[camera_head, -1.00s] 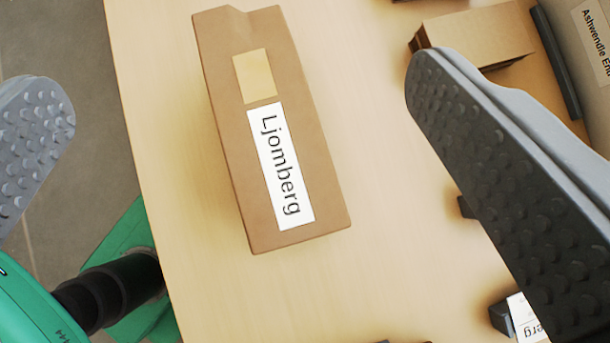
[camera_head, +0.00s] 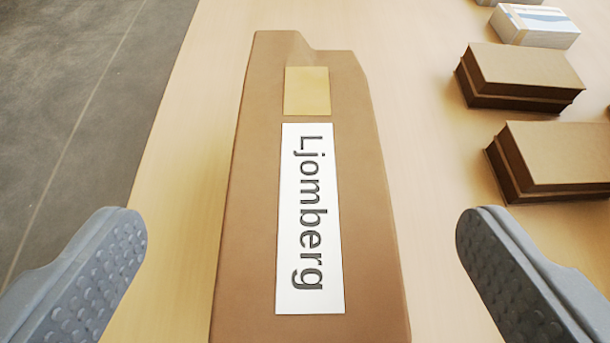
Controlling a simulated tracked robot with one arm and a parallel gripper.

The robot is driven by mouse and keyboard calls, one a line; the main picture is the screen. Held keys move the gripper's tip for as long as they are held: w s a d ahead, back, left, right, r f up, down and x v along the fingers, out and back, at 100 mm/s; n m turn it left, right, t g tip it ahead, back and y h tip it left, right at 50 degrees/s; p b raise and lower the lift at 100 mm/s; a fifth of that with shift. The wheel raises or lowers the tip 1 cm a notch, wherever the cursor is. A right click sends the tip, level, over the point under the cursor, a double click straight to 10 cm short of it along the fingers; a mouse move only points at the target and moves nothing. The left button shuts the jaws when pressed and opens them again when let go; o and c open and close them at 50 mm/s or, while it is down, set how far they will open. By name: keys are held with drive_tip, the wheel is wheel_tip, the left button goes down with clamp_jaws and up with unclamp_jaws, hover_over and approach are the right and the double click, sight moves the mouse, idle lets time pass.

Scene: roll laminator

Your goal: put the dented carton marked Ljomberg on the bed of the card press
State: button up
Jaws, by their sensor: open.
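The brown carton marked Ljomberg (camera_head: 362,220) lies on the table in the middle of the view. Its far end has a dented top edge. A white label with its name and a tan patch are on its upper face. My gripper (camera_head: 302,255) is open, with one grey studded finger to the left of the carton and one to the right. Table shows between each finger and the carton, and neither finger appears to touch it. The carton's near end is cut off by the bottom of the picture. The card press is not in view.
Two brown boxes (camera_head: 522,76) and (camera_head: 560,160) sit on the table at the right. A white and blue box (camera_head: 534,26) lies behind them. The table's (camera_head: 190,130) left edge runs close by the carton, with grey floor (camera_head: 70,90) beyond.

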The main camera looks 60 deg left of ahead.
drive_tip(key=x, duration=0.7)
drive_tip(key=shift+w, duration=0.15)
drive_tip(key=c, duration=1.4)
drive_tip(key=shift+r, duration=0.1)
drive_tip(key=shift+c, duration=0.2)
